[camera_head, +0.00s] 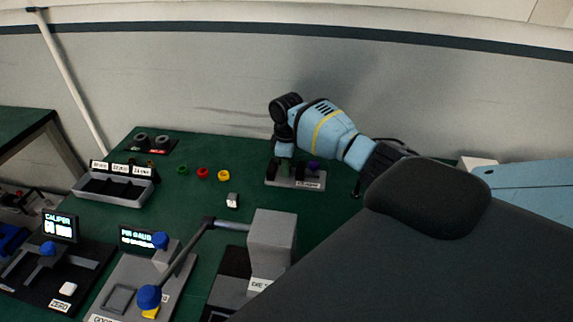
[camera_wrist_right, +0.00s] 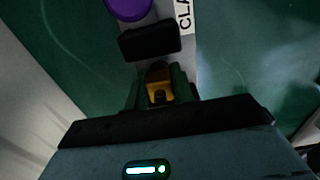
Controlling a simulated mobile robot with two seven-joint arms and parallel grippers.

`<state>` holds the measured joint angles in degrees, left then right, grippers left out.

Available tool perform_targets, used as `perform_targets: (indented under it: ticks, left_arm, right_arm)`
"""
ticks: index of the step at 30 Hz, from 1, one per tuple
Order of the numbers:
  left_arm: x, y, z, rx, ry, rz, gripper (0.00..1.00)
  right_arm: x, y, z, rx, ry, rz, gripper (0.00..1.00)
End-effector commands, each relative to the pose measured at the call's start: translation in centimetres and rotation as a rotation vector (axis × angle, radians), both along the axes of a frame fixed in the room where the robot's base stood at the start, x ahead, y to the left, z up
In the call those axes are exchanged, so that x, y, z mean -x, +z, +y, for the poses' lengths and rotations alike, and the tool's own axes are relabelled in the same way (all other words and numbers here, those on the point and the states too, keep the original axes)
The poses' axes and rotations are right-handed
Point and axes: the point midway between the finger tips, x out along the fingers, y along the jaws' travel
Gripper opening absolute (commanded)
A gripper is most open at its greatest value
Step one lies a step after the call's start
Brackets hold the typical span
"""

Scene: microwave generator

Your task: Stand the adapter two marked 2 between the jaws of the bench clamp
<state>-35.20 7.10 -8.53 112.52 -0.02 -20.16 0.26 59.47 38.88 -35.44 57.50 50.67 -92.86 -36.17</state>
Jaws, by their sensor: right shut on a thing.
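The bench clamp (camera_head: 296,182) is a low grey base with dark blocks and a purple knob (camera_head: 314,167), near the back of the green bench. In the right wrist view its label reads "CLA", beside a dark jaw block (camera_wrist_right: 150,42) and the purple knob (camera_wrist_right: 130,8). My right gripper (camera_head: 284,155) points down over the clamp's left part. It is shut on a small yellow and black piece (camera_wrist_right: 158,90), probably the adapter. Its mark is not readable. I cannot tell whether the piece touches the clamp. My left gripper is not in view.
Green (camera_head: 182,170), red (camera_head: 203,173) and yellow (camera_head: 223,176) rings and a small grey block (camera_head: 232,201) lie left of the clamp. A labelled tray (camera_head: 115,190) stands farther left. A grey press-like fixture (camera_head: 272,238) with a long lever stands in front.

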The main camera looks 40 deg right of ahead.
Motion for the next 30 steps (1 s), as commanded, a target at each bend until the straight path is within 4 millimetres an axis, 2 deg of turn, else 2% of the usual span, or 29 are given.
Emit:
perform_targets:
  ticks: [8,9,13,23,26,30]
  left_arm:
    - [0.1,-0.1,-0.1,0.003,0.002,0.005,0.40]
    - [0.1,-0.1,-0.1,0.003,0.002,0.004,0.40]
    - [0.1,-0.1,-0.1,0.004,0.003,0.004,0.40]
    - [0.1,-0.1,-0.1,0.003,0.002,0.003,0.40]
    - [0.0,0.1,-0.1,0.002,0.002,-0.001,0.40]
    - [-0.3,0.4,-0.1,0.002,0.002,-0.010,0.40]
  right_arm:
    - [0.0,-0.4,0.0,0.000,0.000,0.000,0.00]
    - [0.0,-0.3,0.0,0.000,0.000,0.000,0.30]
    - [0.0,-0.3,0.0,0.000,-0.001,0.000,0.46]
    - [0.0,0.0,0.0,0.000,-0.001,-0.001,0.46]
    - [-0.1,0.9,0.0,0.000,-0.001,-0.004,0.46]
    - [-0.1,3.3,-0.1,0.000,-0.001,-0.006,0.46]
